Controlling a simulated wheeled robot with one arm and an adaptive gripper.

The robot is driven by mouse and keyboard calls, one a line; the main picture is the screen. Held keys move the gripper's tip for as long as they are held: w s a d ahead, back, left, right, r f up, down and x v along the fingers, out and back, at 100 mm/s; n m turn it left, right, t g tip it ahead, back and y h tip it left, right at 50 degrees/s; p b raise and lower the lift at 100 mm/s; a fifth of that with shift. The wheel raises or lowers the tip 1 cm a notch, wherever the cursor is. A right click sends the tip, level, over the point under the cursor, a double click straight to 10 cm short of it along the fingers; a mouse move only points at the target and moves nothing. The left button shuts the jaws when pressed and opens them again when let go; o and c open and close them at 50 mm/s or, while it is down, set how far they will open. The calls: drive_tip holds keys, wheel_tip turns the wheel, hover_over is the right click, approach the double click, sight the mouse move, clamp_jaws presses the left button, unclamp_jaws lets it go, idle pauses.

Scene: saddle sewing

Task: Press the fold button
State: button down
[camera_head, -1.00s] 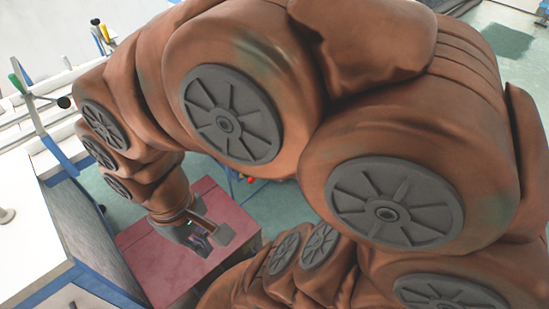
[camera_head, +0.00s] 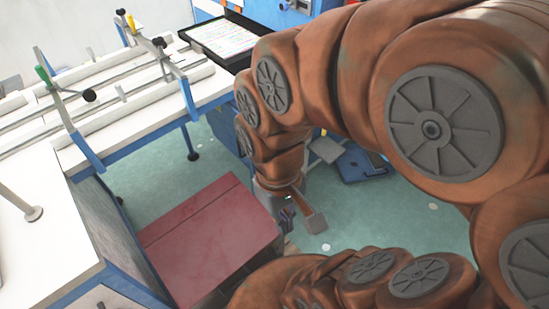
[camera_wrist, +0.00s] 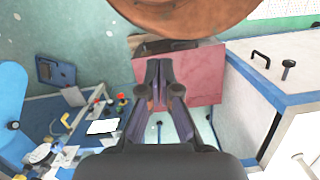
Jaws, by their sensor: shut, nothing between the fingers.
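My gripper (camera_head: 288,212) hangs pointing down by the right side of the dark red box in the head view. In the wrist view my gripper (camera_wrist: 158,68) is shut and empty, its fingertips close together in front of the red box face. I cannot identify the fold button for certain. Small red and yellow knobs (camera_wrist: 121,101) show left of the fingers in the wrist view, apart from them. A blue machine panel (camera_head: 300,5) with small controls shows at the top of the head view, partly cut off.
The red box (camera_head: 205,235) stands on the green floor beside a white-topped blue table (camera_head: 30,235). A long bench with rails and clamps (camera_head: 120,125) lies behind. A blue plate (camera_head: 362,162) lies on the floor to the right. Open floor lies between box and bench.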

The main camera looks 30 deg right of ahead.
drive_tip(key=w+a+f+m+t+y+b, duration=0.1)
drive_tip(key=w+a+f+m+y+b, duration=0.2)
drive_tip(key=w+f+b, duration=0.6)
drive_tip(key=w+f+m+t+y+b, duration=0.25)
drive_tip(key=w+f+m, duration=0.2)
drive_tip(key=w, duration=0.85)
drive_tip(key=w+d+f+m+t+y+b, duration=0.25)
drive_tip(key=w+d+f+m+b, duration=0.45)
drive_tip(key=w+d+f, duration=0.5)
drive_tip(key=s+d+f+m+t+h+b, duration=0.1)
drive_tip(key=d+f+m+t+h+b, duration=0.2)
drive_tip(key=d+f+m, duration=0.9)
drive_tip(key=d+f+t+b, duration=0.1)
drive_tip(key=d+f+b, duration=0.2)
drive_tip(key=d+f, duration=0.4)
wheel_tip(320, 180, down, 4)
drive_tip(key=shift+d+r+h, duration=0.1)
drive_tip(key=shift+d+h, duration=0.25)
drive_tip(key=shift+h, duration=0.05)
drive_tip(key=shift+m, duration=0.25)
